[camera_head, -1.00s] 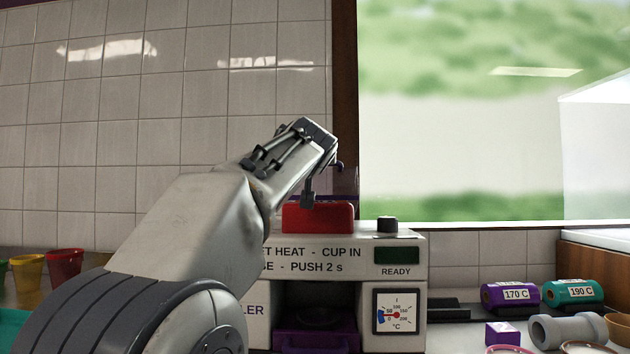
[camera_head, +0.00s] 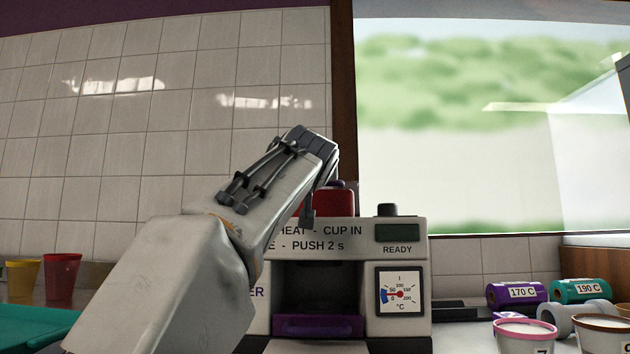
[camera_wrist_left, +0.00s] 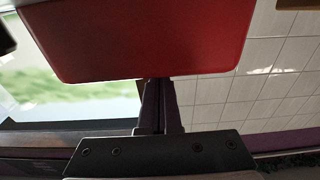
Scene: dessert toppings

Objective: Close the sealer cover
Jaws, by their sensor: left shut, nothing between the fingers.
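The sealer (camera_head: 402,333) is a white machine with a dark opening, a purple tray (camera_head: 318,325) low in it, a dial and a dark green READY display (camera_head: 397,233). A red block (camera_head: 336,203) sits on its top, partly hidden by my arm. Which part is the cover I cannot tell for certain. My left gripper (camera_head: 307,214) is shut and empty, its tip pointing down at the block's front left. In the left wrist view, the fingers (camera_wrist_left: 160,100) reach the edge of the red block (camera_wrist_left: 140,40); touching or apart is unclear. My right gripper is out of view.
A black knob (camera_head: 387,210) stands on the sealer's top right. Purple (camera_head: 518,293) and teal (camera_head: 580,291) rolls and pink-rimmed (camera_head: 525,335) and brown-rimmed (camera_head: 603,330) tubs are at right. Red (camera_head: 61,278) and yellow (camera_head: 22,277) cups are at left.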

